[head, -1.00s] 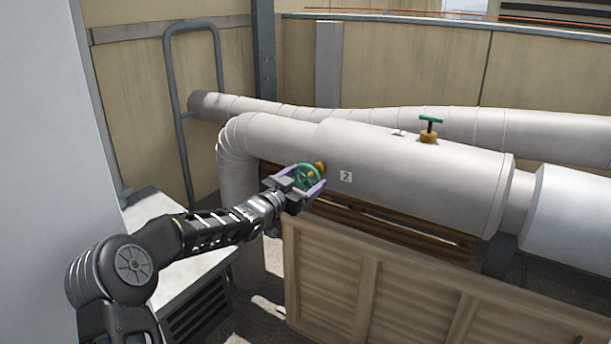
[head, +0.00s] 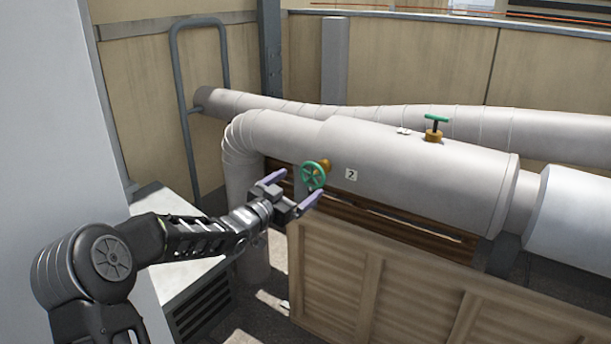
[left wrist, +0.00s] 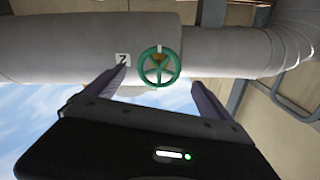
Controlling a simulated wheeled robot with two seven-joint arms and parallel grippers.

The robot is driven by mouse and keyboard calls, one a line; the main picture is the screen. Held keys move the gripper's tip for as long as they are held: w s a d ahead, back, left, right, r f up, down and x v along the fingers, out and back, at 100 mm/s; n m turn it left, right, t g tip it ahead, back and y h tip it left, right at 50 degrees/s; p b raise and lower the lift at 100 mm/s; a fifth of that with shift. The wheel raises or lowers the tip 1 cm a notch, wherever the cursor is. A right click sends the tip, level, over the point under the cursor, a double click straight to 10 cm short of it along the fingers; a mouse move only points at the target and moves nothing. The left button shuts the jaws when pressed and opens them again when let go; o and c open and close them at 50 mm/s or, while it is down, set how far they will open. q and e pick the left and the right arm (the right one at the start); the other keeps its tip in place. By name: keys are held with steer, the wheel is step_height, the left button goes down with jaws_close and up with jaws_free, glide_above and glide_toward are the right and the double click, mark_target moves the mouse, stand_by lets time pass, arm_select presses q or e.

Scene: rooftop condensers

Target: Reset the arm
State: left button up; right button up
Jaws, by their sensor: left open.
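My left gripper (head: 291,192) is open and empty, its two purple-grey fingers spread apart. It is just in front of and slightly below the green handwheel (head: 313,175), which sits on a brass stem on the large pale pipe (head: 420,178). In the left wrist view the handwheel (left wrist: 159,67) shows beyond and between the fingertips, clear of both fingers (left wrist: 150,86). A small plate marked 2 (head: 351,174) is right of the wheel on the pipe. My right gripper is not in view.
A green T-handle valve (head: 435,122) stands on top of the pipe. A wooden slatted crate-like panel (head: 390,285) is below the pipe. A grey metal rail (head: 183,110) stands at the back left, and a white-topped unit (head: 165,205) is beside my left arm.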

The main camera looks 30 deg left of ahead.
arm_select(q)
steer(key=shift+s+a, duration=0.1)
steer(key=shift+s, duration=0.6)
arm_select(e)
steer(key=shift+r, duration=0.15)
